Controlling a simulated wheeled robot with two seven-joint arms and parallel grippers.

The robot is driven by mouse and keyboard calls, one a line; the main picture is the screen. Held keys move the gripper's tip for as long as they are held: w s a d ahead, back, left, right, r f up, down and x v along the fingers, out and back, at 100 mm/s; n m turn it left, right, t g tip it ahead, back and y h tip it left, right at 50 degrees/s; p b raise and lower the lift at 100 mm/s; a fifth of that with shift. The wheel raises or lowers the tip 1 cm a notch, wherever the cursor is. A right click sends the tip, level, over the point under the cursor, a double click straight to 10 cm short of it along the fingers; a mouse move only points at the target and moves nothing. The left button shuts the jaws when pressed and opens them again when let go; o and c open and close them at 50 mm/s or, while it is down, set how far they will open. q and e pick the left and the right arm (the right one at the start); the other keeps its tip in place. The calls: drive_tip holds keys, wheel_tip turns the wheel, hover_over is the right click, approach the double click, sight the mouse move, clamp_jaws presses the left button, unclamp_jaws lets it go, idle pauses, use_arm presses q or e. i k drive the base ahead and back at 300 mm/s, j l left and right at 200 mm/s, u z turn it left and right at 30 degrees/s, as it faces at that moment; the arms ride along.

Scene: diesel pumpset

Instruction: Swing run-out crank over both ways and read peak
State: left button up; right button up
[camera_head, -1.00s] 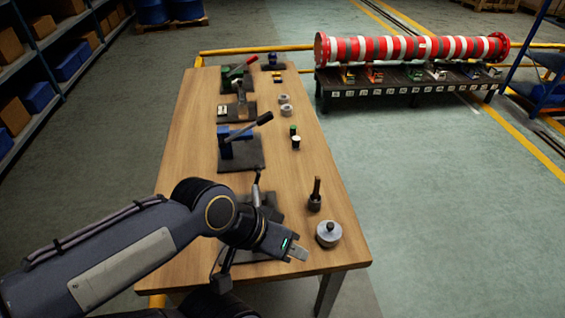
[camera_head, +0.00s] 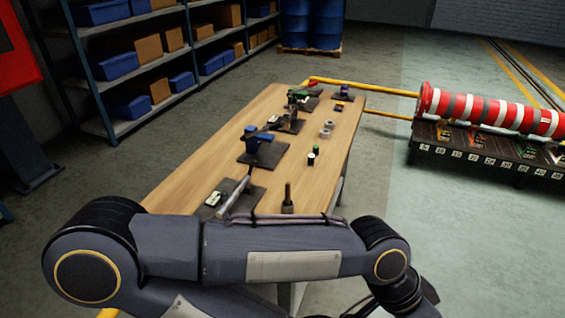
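The nearest fixture on the table is a dark plate (camera_head: 249,203) with a slanted grey bar (camera_head: 236,193) and a small pale block or gauge (camera_head: 213,198). Its near part is hidden by my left arm. Behind it a blue fixture (camera_head: 262,150) with a dark lever stands on its own dark plate. I cannot tell for sure which one carries the run-out crank, and no peak reading is legible. My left arm lies across the bottom of the view, with its wrist at the lower right; its fingertips are not visible. My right gripper is not in view.
The wooden table (camera_head: 190,177) also holds an upright dark-handled tool (camera_head: 287,200), small cylinders (camera_head: 311,159), grey rings (camera_head: 327,129) and more fixtures at the far end. A shelf rack (camera_head: 104,92) stands left. A red-and-white striped cylinder (camera_head: 490,109) lies on a rack at right.

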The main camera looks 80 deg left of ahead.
sight(232, 198)
drive_tip(key=i+u, duration=0.4)
drive_tip(key=i+l+u, duration=0.3)
drive_tip(key=i+u, duration=0.15)
drive_tip(key=i+j+u, duration=0.2)
drive_tip(key=i+u, duration=0.55)
drive_tip(key=u, duration=0.2)
drive_tip(key=i+u, duration=0.45)
drive_tip(key=i+l+u, duration=0.25)
drive_tip(key=u, duration=0.25)
drive_tip(key=i+j+u, duration=0.1)
drive_tip(key=u, duration=0.3)
drive_tip(key=i+u, duration=0.45)
drive_tip(key=i+l+u, duration=0.1)
drive_tip(key=u, duration=0.3)
drive_tip(key=i+l+u, duration=0.15)
drive_tip(key=u, duration=0.25)
drive_tip(key=i, duration=0.1)
